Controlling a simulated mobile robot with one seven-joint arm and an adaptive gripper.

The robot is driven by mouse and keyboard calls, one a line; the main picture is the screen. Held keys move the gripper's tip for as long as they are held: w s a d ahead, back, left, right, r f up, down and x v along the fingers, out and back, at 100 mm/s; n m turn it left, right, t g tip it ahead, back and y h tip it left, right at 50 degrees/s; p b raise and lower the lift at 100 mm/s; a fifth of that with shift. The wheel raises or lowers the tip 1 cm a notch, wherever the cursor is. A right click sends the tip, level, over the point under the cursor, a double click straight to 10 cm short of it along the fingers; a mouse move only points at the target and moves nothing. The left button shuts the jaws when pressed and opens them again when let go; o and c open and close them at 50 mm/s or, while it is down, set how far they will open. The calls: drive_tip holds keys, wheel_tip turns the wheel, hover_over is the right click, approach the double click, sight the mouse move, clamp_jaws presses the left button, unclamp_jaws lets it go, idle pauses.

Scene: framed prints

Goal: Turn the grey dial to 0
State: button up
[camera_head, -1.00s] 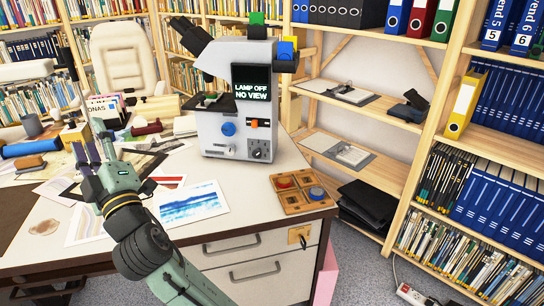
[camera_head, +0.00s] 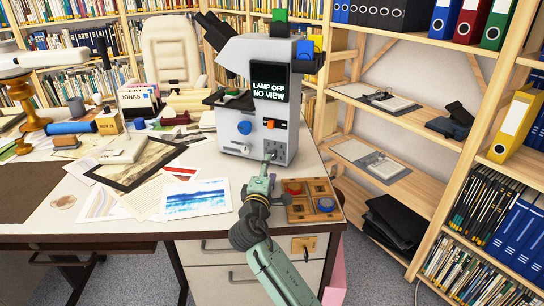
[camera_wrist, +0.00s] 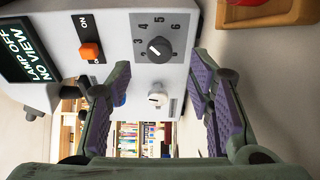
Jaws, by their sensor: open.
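The grey dial (camera_wrist: 158,48) is on a grey plate with numbers around it, on the white microscope (camera_head: 272,105). It has a pale pointer line; exactly which number it points at is hard to tell. The numbers 3, 4, 5 and 6 can be read. My gripper (camera_wrist: 150,85) is open and empty, its purple-padded fingers spread on either side. The dial lies ahead, beyond the fingertips in the wrist view and apart from them. In the head view my gripper (camera_head: 266,168) is low in front of the microscope and partly covers the dial area.
An orange switch (camera_wrist: 89,52) marked ON and a white knob (camera_wrist: 157,98) are near the dial. A blue knob (camera_head: 244,128) is on the microscope. The screen (camera_head: 270,82) reads LAMP OFF NO VIEW. A wooden tray (camera_head: 310,192) with coloured discs is at the right; prints (camera_head: 196,198) lie left.

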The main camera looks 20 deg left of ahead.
sight(272, 154)
drive_tip(key=w, duration=0.4)
drive_tip(key=w+a+p, duration=0.1)
drive_tip(key=w, duration=0.1)
drive_tip(key=shift+w, duration=0.15)
clamp_jaws()
idle(0.4)
